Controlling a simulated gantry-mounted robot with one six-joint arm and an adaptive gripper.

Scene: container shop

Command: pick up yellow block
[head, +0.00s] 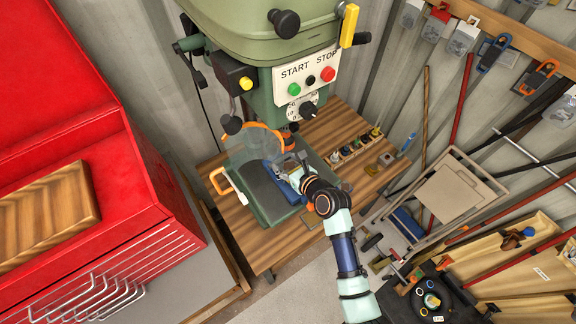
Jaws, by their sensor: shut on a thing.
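My gripper (284,174) is over the grey-green base of the drill press (265,205), beside a blue vise (284,190). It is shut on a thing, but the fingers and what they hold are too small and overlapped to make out. I cannot clearly see a loose yellow block. A yellow bar-shaped piece (348,25) shows at the upper right side of the drill press head, well away from my gripper.
The drill press (262,35) stands over a wooden table (325,130), with a clear guard (253,145) near my gripper. Several small items stand in a row (357,145) at right. A red cabinet (150,180) is at left; a folded chair (455,190) and shelves crowd the right.

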